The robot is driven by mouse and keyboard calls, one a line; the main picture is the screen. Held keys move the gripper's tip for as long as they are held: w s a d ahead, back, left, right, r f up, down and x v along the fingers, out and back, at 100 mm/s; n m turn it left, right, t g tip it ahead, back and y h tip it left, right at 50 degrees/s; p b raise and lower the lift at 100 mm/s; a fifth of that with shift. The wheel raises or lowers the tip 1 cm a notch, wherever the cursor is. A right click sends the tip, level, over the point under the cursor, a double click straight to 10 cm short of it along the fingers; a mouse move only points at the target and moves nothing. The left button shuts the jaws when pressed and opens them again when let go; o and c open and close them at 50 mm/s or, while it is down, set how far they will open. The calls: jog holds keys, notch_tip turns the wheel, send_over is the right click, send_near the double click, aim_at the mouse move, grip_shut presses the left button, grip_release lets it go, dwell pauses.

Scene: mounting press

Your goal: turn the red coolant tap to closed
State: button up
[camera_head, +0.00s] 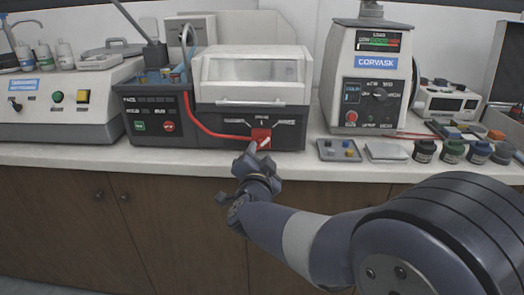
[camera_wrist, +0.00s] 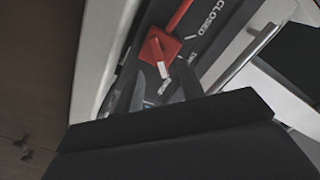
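The red coolant tap (camera_head: 262,134) is on the front of the dark machine with a clear-windowed hood. In the wrist view the tap (camera_wrist: 158,45) is a red square body with a short lever ending in a white tip. The lever points down the picture, away from the printed word CLOSED (camera_wrist: 207,17), which lies to its upper right. My gripper (camera_head: 248,160) is just below and in front of the tap. In the wrist view its two dark fingers (camera_wrist: 162,88) are apart, with the white tip between or just beyond them. I cannot tell whether they touch it.
A red hose (camera_head: 205,127) runs along the machine front to the tap. A small grey tray (camera_head: 326,155) and several dark jars (camera_head: 425,151) stand to the right. Wooden cabinet doors are below.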

aim_at(261, 146)
jog(key=shift+w+d, duration=0.1)
jog(key=shift+w, duration=2)
jog(key=shift+c, duration=0.3)
grip_shut()
